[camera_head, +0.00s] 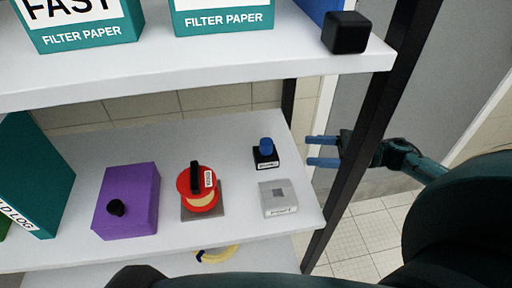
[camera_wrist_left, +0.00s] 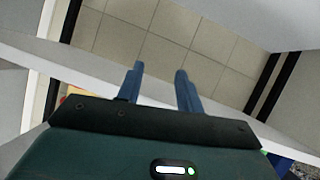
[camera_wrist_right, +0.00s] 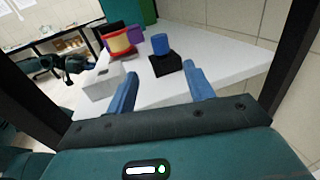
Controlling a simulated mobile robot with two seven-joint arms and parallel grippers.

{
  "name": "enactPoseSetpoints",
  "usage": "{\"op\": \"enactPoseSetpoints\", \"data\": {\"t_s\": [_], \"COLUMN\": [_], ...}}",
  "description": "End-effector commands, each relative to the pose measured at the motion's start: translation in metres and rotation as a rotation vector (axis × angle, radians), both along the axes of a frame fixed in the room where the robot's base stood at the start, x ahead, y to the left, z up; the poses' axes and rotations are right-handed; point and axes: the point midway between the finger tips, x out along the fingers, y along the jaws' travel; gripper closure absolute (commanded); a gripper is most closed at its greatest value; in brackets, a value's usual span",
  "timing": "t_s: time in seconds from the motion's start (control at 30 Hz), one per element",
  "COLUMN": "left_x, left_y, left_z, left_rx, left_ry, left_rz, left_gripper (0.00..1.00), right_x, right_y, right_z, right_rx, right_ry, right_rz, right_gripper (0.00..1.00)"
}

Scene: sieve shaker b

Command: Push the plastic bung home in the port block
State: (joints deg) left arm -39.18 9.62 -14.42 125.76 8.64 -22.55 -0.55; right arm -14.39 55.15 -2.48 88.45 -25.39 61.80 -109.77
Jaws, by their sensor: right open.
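A blue cylinder, which looks like the plastic bung (camera_head: 265,145), stands up out of a small black block (camera_head: 266,160) with a white label, on the middle shelf. In the right wrist view the bung (camera_wrist_right: 160,44) stands proud of the black block (camera_wrist_right: 167,67), beyond the fingertips. I cannot read the label, so I cannot be sure this is the port block. My right gripper (camera_head: 322,151) is open and empty, to the right of the block and apart from it. My left gripper (camera_wrist_left: 158,80) is open and empty over a shelf edge and floor.
A grey block (camera_head: 278,211) with a square in its top stands in front of the black block. A red round device (camera_head: 197,204) and a purple box (camera_head: 127,215) stand further left. A dark shelf post (camera_head: 367,140) is beside my right arm; the upper shelf (camera_head: 200,77) overhangs.

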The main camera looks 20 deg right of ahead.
Motion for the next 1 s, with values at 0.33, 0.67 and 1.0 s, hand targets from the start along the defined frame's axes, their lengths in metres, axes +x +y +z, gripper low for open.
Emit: {"op": "enactPoseSetpoints", "data": {"t_s": [0.33,0.67,1.0], "left_x": [-0.002,-0.004,-0.003], "left_y": [-0.001,0.0,0.001], "left_z": [0.003,0.006,0.01], "left_rx": [0.013,0.029,0.044], "left_ry": [0.009,0.017,0.012], "left_rz": [-0.004,-0.006,-0.01], "left_gripper": [0.64,0.64,0.64], "right_x": [0.031,0.047,0.061], "right_y": [0.054,0.082,0.107], "right_z": [0.003,0.006,0.003], "right_rx": [0.003,0.006,0.003], "right_ry": [-0.003,-0.002,0.002], "right_rz": [0.0,0.001,0.0], "right_gripper": [0.47,0.47,0.47]}}
